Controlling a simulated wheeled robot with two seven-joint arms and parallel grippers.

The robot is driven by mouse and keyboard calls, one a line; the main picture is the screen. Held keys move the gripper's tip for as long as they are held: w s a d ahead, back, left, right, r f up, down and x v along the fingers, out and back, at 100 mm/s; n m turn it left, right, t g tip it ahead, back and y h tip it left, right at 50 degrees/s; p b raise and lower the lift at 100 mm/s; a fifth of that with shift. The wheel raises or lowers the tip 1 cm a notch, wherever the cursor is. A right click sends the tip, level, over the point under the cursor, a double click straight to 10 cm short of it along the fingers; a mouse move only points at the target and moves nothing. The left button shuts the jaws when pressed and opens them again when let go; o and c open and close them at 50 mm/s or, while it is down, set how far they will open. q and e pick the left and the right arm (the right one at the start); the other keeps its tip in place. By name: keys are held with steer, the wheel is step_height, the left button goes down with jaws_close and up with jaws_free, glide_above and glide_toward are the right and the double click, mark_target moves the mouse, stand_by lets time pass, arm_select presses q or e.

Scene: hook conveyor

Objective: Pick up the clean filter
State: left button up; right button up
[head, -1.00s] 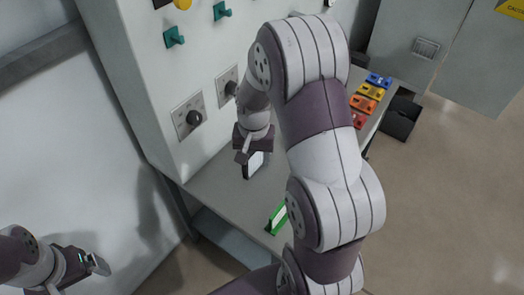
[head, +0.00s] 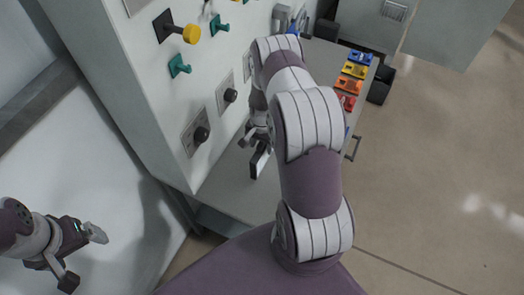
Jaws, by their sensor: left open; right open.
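A small white panel with a dark frame (head: 260,161) stands tilted on the grey shelf (head: 232,190). It looks like a filter, but I cannot tell whether it is the clean one. My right gripper (head: 256,138) is open, just above and behind this panel. Part of it is hidden by my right arm, and I cannot tell whether it touches the panel. No green-framed panel shows now; my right arm and body cover part of the shelf. My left gripper (head: 84,254) is open and empty at the lower left, far from the shelf.
A white cabinet wall with black knobs (head: 201,134), teal hooks (head: 179,66) and a yellow knob (head: 191,34) rises behind the shelf. Several coloured blocks (head: 347,86) lie at the shelf's far right.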

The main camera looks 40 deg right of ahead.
steer(key=shift+w, duration=0.1)
steer(key=shift+s+r, duration=0.1)
steer(key=shift+s, duration=0.2)
jaws_close()
arm_select(q)
steer(key=shift+s, duration=0.2)
arm_select(e)
steer(key=shift+w, duration=0.1)
